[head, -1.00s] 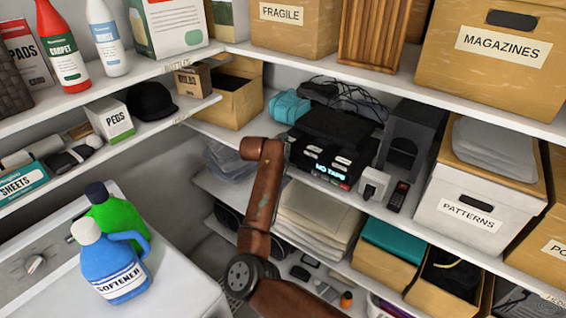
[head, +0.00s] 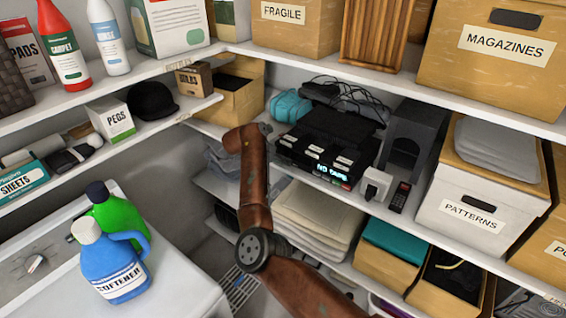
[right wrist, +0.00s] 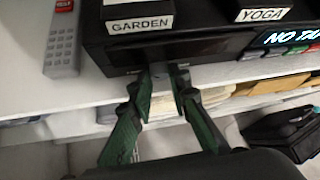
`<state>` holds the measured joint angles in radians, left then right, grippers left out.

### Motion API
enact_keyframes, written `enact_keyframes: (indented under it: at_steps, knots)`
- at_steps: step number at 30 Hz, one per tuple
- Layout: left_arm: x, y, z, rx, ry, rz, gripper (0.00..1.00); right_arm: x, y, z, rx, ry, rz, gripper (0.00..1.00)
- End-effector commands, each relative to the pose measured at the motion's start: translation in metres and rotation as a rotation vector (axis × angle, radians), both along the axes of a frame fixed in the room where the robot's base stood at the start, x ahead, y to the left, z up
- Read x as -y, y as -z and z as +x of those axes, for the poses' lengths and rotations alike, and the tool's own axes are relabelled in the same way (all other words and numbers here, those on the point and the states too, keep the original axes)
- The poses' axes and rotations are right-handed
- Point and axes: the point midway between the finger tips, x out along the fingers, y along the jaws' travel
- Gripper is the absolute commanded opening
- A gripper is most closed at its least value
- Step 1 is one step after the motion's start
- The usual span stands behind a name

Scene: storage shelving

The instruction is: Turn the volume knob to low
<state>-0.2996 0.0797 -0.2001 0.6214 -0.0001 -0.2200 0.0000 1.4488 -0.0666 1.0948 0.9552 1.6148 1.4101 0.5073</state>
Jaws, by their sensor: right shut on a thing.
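The black tape deck (head: 318,160) stands on the middle shelf, with a lit display reading "NO TAPE" and several labelled cassettes on it. In the right wrist view its dark front (right wrist: 200,47) shows below the "GARDEN" and "YOGA" labels. My right gripper (head: 268,130) is at the left end of the deck. In the right wrist view, my right gripper's green fingers (right wrist: 163,73) close together at the lower front of the deck. They are shut on the volume knob, which they mostly hide, so its setting cannot be read. My left gripper is not in view.
A grey remote (right wrist: 62,40) lies left of the deck in the wrist view. A white plug adapter (head: 375,184) and a dark remote (head: 399,196) lie right of the deck. A teal bundle (head: 289,106) is behind it. Folded cloths (head: 315,215) fill the shelf below.

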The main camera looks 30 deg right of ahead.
Motion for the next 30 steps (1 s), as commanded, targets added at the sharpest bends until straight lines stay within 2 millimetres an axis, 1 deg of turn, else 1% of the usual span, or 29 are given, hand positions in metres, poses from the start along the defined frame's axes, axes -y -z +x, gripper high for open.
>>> enact_keyframes:
  at_steps: [4,5,12,20,23,26,30]
  knots:
    - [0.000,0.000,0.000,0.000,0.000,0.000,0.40,0.000,0.000,0.000,0.002,-0.002,-0.001,0.00]
    - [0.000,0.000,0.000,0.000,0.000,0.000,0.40,0.000,0.000,0.000,0.002,-0.002,-0.001,0.17]
    - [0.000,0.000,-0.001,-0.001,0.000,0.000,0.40,0.000,0.000,0.000,0.002,-0.002,0.000,0.34]
    - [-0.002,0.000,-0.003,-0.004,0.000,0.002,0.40,0.000,-0.001,0.000,0.001,-0.001,0.000,0.34]
    - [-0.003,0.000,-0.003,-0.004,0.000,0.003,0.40,-0.004,-0.004,0.000,0.002,-0.001,0.000,0.34]
    - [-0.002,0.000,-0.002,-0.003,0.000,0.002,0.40,-0.013,-0.012,-0.002,0.002,-0.003,0.000,0.34]
    - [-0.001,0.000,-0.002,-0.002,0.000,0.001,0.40,-0.033,-0.032,-0.007,0.004,-0.004,0.000,0.34]
